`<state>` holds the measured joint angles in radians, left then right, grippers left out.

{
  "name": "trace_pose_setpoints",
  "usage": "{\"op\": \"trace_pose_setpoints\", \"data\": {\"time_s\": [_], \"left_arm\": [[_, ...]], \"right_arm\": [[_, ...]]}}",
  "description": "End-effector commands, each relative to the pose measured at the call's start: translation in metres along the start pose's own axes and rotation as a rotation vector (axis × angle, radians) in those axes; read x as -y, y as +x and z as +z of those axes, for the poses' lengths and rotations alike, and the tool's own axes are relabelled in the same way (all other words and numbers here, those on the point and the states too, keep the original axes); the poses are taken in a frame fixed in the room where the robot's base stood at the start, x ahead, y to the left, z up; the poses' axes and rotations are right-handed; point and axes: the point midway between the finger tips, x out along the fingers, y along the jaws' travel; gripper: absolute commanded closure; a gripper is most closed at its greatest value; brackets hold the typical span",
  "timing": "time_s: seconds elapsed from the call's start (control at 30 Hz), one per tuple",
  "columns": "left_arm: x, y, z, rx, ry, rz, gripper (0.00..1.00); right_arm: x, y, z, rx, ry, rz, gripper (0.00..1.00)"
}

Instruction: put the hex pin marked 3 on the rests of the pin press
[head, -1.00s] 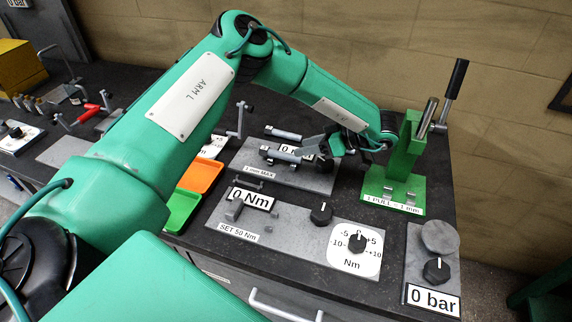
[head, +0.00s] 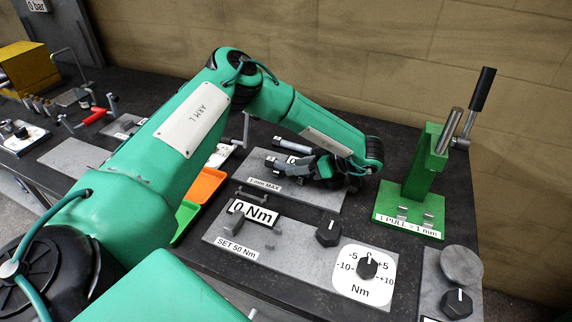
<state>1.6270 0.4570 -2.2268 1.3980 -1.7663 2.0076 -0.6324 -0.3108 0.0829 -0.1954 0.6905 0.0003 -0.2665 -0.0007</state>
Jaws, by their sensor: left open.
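The pin press (head: 428,160) is a green frame with a black-handled lever on the right of the bench. Its green base, labelled "1 PULL = 1 mm", has two small grey rests (head: 402,212) with nothing on them. Two grey pins lie at the grey "1 mm MAX" plate: a rear pin (head: 291,144) and a front one (head: 274,163) with a dark end. I cannot read a 3 on either. My left gripper (head: 308,166) is open, low over this plate at the front pin's right end, which it partly hides. My right gripper is not in view.
A torque plate (head: 290,248) labelled "0 Nm" with black knobs stands in front. A round-topped gauge unit (head: 461,264) is at the right front. Orange (head: 207,184) and green (head: 186,216) trays lie left, partly behind my arm. Dark bench shows between plate and press.

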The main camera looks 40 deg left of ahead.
Motion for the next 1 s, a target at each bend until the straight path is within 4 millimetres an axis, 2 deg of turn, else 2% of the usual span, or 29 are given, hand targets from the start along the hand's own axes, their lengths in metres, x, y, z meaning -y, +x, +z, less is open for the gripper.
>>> {"op": "trace_pose_setpoints", "data": {"time_s": [0.1, 0.37, 0.6, 1.0], "left_arm": [[0.0006, 0.0104, 0.0001, 0.0, 0.001, -0.001, 0.52], [0.0002, 0.0117, 0.0007, 0.0, 0.0, 0.001, 0.54], [0.0002, 0.0117, 0.0008, 0.0, 0.0, 0.001, 1.0], [0.0, 0.0109, -0.0002, 0.0, -0.001, 0.002, 1.0]], "right_arm": [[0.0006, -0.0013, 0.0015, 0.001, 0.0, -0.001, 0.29], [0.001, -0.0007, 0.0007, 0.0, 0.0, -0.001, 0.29], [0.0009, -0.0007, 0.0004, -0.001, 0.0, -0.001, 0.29], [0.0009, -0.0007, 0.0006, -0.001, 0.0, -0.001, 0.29]]}}
